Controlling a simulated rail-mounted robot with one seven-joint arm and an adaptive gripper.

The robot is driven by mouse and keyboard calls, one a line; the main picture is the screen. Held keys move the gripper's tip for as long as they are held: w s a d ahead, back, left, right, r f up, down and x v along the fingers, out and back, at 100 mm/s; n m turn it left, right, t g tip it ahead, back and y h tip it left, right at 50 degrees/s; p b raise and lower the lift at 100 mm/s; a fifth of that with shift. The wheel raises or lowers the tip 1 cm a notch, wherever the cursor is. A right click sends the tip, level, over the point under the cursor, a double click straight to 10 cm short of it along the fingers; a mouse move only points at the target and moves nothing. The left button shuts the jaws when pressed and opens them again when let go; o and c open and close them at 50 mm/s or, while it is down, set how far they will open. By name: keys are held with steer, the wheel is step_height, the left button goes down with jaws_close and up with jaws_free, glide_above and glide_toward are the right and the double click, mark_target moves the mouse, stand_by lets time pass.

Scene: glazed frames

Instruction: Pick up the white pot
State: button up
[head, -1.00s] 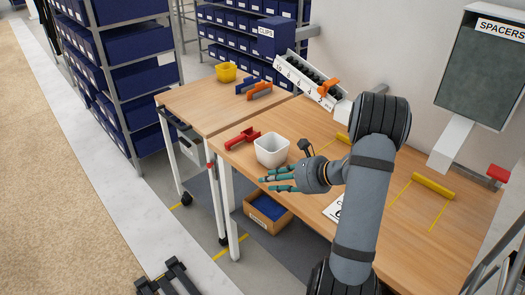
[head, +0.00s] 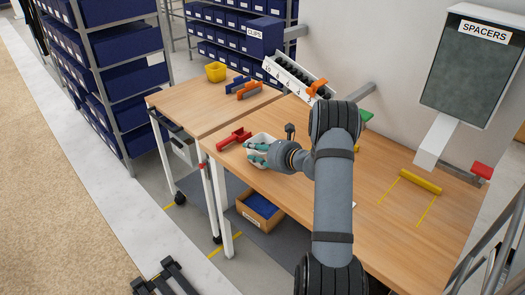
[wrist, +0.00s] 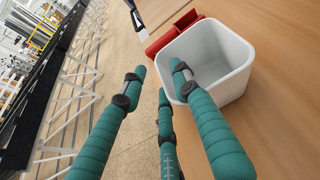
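The white pot (head: 262,137) is a square, open-topped container near the front edge of the wooden table. In the head view my gripper partly hides it. In the wrist view the pot (wrist: 236,80) looks empty and upright. My gripper (head: 256,151) has teal fingers and is at the pot. In the wrist view the gripper (wrist: 158,76) is open. Its right finger overlaps the pot's near rim, and the other two fingers are outside the pot, to the left. I cannot tell whether any finger touches the wall.
A red clamp (head: 234,138) lies close beside the pot. Orange and blue clamps (head: 248,90) and a yellow bin (head: 216,72) are farther back. A sloped numbered rack (head: 292,76) stands behind. A cardboard box (head: 260,210) sits below the table. The table's right part is mostly clear.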

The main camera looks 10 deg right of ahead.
steer(key=shift+w+a+f, duration=0.25)
steer(key=shift+w+a, duration=0.1)
steer(key=shift+w, duration=0.25)
steer(key=shift+c, duration=0.2)
jaws_close()
